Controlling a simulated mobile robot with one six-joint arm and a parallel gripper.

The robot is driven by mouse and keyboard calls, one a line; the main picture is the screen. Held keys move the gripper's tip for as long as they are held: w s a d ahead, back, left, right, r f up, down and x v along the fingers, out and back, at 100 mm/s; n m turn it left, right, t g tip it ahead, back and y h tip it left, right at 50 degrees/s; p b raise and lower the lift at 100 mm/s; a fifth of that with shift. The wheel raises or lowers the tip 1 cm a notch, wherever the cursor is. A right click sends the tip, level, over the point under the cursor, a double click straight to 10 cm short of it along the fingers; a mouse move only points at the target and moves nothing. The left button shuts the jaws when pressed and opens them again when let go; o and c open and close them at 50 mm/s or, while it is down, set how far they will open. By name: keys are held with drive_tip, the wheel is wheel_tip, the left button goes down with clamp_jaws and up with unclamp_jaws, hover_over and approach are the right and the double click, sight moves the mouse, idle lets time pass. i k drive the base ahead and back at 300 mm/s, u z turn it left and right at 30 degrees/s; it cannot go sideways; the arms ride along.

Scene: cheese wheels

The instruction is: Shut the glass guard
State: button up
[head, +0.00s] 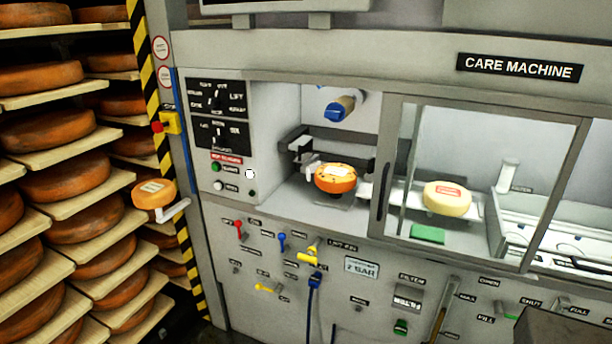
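The glass guard (384,192) is a framed clear panel with a dark upright handle at its left edge, on the front of the care machine (400,62). It stands to the right, so the left part of the chamber is open at the front. In that opening an orange cheese wheel (336,179) sits on a small support. A pale yellow cheese wheel (447,199) with a red label shows through the glass. My gripper is not in view.
A control panel (219,115) is left of the opening. Levers, valves and a blue hose (314,292) project below it. A cheese rack (60,180) stands at the left, beside a striped post (150,85). A blue-tipped part (337,112) hangs above the orange wheel.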

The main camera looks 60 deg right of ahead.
sight(391, 102)
drive_tip(key=u, duration=1.1)
drive_tip(key=k, duration=0.1)
drive_tip(key=z, duration=2.9)
drive_tip(key=k, duration=0.95)
drive_tip(key=u, duration=0.15)
drive_tip(key=i, duration=0.65)
drive_tip(key=z, duration=0.05)
